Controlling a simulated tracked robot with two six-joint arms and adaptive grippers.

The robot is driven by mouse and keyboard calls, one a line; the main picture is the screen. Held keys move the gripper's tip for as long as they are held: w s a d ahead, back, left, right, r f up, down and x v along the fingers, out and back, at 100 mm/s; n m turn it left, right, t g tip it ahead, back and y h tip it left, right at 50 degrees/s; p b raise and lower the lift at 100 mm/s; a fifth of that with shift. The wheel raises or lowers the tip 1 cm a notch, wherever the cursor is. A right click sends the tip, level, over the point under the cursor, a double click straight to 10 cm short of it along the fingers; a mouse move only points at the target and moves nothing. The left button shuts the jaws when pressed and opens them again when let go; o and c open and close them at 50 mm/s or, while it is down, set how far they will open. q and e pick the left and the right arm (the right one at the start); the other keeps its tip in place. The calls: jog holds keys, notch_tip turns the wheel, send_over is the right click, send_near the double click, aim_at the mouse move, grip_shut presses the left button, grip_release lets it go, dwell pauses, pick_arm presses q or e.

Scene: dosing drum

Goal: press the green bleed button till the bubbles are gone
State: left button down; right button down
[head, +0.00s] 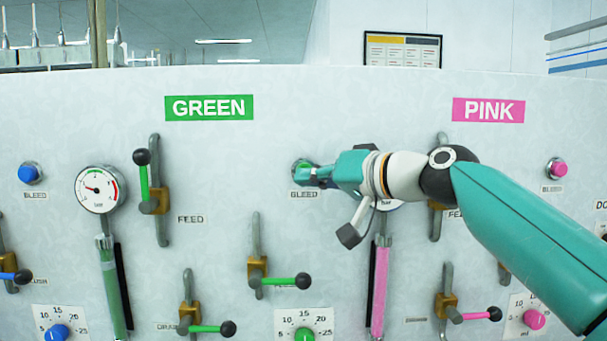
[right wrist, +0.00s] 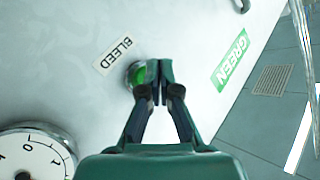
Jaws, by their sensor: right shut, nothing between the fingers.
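The green bleed button (right wrist: 138,74) sits in a round metal collar beside a BLEED label in the right wrist view. In the head view my right gripper (head: 309,176) covers most of the button, above its BLEED label. My right gripper (right wrist: 158,72) is shut and empty, its tips at the button and overlapping its edge; I cannot tell whether they touch it or how far it is pushed in. The sight tube with green liquid (head: 112,290) stands below a gauge at the left; bubbles in it are too small to tell. My left gripper is not in view.
The pale panel carries a GREEN sign (head: 209,107), a PINK sign (head: 488,110), a blue bleed button (head: 30,173) and a pink one (head: 558,168). A pressure gauge (head: 100,189) and green-handled valves (head: 288,281) stand out from the panel. A pink tube (head: 379,290) is below my right wrist.

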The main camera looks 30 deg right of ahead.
dwell(0.6)
jog(key=shift+w+d, duration=0.25)
jog(key=shift+w, duration=0.05)
jog(key=shift+w+d, duration=0.25)
jog(key=shift+w, duration=0.2)
dwell(0.7)
jog(key=shift+s, duration=0.15)
dwell(0.3)
jog(key=shift+s+a, duration=0.5)
jog(key=shift+s, duration=0.15)
jog(key=shift+w+d, duration=0.1)
jog(key=shift+w, duration=0.05)
jog(key=shift+w+d, duration=0.15)
jog(key=shift+w, duration=0.1)
jog(key=shift+w+d, duration=0.2)
jog(key=shift+w, duration=0.1)
dwell(1.5)
jog(key=shift+s+a, duration=0.45)
jog(key=shift+s, duration=0.3)
